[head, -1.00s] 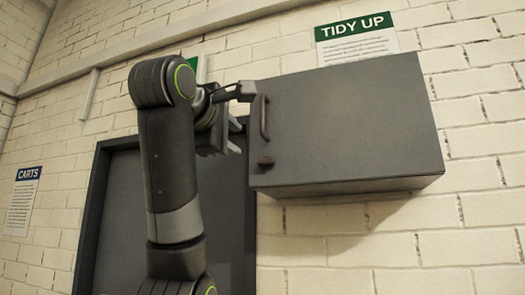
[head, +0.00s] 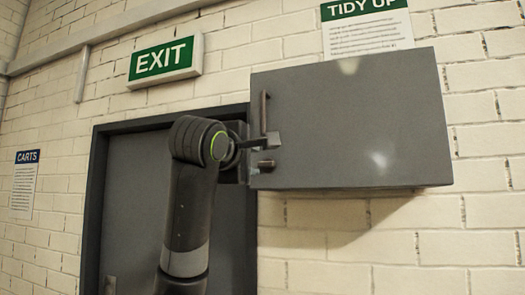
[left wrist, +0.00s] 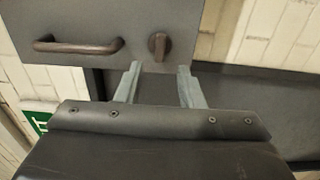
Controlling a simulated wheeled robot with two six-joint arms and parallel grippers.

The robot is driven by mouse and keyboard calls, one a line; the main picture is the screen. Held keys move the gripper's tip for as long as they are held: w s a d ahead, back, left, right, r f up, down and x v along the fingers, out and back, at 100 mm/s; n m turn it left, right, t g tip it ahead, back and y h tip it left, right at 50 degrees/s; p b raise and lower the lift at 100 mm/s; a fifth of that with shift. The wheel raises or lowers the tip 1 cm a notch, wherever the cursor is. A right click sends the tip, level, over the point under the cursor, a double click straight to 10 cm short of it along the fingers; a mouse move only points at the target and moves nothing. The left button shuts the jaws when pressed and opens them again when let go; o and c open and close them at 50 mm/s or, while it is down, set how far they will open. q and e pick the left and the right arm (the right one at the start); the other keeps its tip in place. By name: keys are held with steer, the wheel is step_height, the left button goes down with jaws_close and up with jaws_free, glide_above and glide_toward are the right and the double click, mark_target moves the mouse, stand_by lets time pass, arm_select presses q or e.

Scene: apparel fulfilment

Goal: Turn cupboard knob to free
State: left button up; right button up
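The grey wall cupboard (head: 350,125) is closed. On the left side of its front is a brown bar handle (head: 263,112), with a small brown knob (head: 266,163) below it. In the left wrist view the knob (left wrist: 158,46) stands beside the handle (left wrist: 78,47), its grip running along the picture's vertical. My left gripper (left wrist: 157,70) is open and empty there, its two grey fingers apart, with the knob just beyond the gap between their tips. I cannot tell if they touch it. My right gripper is in neither view.
A dark door (head: 140,200) in a grey frame stands below and left of the cupboard. A green EXIT sign (head: 165,62) hangs above it. A TIDY UP notice (head: 365,30) is above the cupboard. The brick wall below the cupboard is clear.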

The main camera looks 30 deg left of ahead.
mark_target(265, 164)
arm_select(q)
steer(key=p+x, duration=0.3)
steer(key=x, duration=0.2)
steer(key=shift+w+a+r, duration=0.1)
steer(key=shift+w, duration=0.15)
steer(key=shift+w+a, duration=0.15)
steer(key=shift+w, duration=0.5)
jaws_close()
